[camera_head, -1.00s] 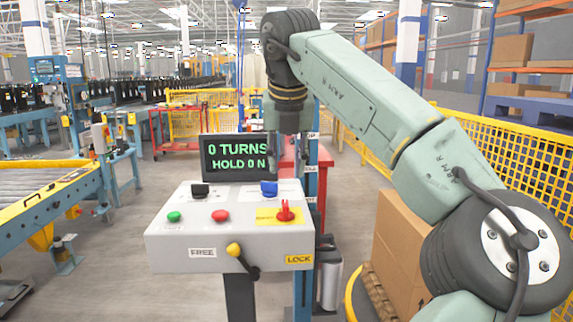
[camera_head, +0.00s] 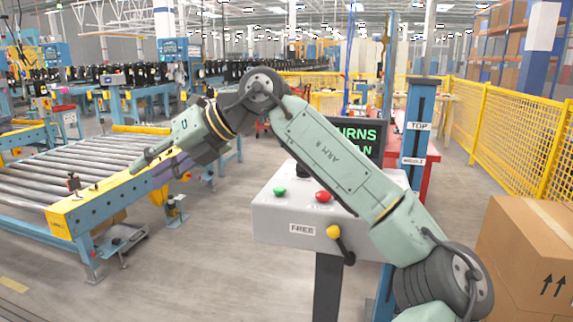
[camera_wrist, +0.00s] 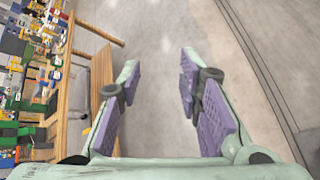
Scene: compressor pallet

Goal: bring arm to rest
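My gripper (camera_head: 163,160) is at the left end of my raised arm, in front of the roller conveyor (camera_head: 95,205) in the picture and left of the control console (camera_head: 275,226). In the wrist view my gripper (camera_wrist: 158,78) is open, its two purple-padded fingers wide apart with only grey floor between them. My arm hides the console's right part and some of the green-lettered screen (camera_head: 362,136).
A cardboard box (camera_head: 530,250) is at the right, near the yellow mesh fence (camera_head: 520,140). The floor (camera_head: 200,275) between conveyor and console is clear.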

